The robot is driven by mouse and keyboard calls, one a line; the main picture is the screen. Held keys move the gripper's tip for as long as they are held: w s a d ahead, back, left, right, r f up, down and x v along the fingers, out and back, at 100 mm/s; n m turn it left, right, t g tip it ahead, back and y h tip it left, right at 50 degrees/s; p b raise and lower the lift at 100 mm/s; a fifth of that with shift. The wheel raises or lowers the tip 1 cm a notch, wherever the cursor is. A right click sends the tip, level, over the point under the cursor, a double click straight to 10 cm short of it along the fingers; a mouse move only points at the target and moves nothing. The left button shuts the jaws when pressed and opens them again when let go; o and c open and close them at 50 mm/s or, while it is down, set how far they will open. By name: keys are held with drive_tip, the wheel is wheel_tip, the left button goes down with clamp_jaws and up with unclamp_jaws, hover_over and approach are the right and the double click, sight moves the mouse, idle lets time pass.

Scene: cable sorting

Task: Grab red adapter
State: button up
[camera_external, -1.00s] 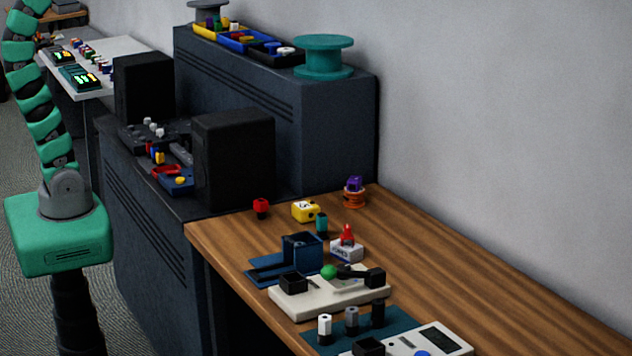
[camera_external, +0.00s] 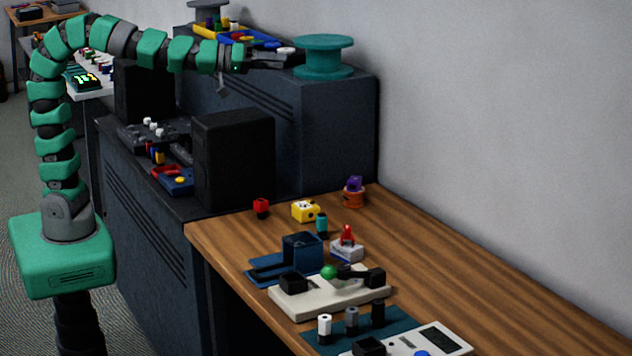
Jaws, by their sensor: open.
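A small red block (camera_external: 261,207), which could be the red adapter, stands on the wooden table near its back left corner. A red cone-shaped piece (camera_external: 347,234) sits on a white block farther right; I cannot tell for certain which is the adapter. My gripper (camera_external: 298,58) is open and reaches out to the right, high above the table.
A yellow block (camera_external: 305,211), a teal piece (camera_external: 322,224) and an orange and purple piece (camera_external: 354,192) stand near the red block. A blue holder (camera_external: 302,252) and a cream board (camera_external: 335,297) lie nearer. A black box (camera_external: 233,160) stands left of the table. The table's right side is clear.

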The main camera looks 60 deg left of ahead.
wheel_tip(320, 180, down, 10)
drive_tip(key=s+d+n+y+b, duration=0.1)
drive_tip(key=s+d+y, duration=0.1)
drive_tip(key=d, duration=0.1)
drive_tip(key=g+y+b, duration=0.2)
drive_tip(key=y+b, duration=0.3)
drive_tip(key=y, duration=0.2)
approach(259, 201)
drive_tip(key=shift+b+x, duration=2.25)
drive_tip(key=shift+x, duration=2.6)
drive_tip(key=c, duration=1.1)
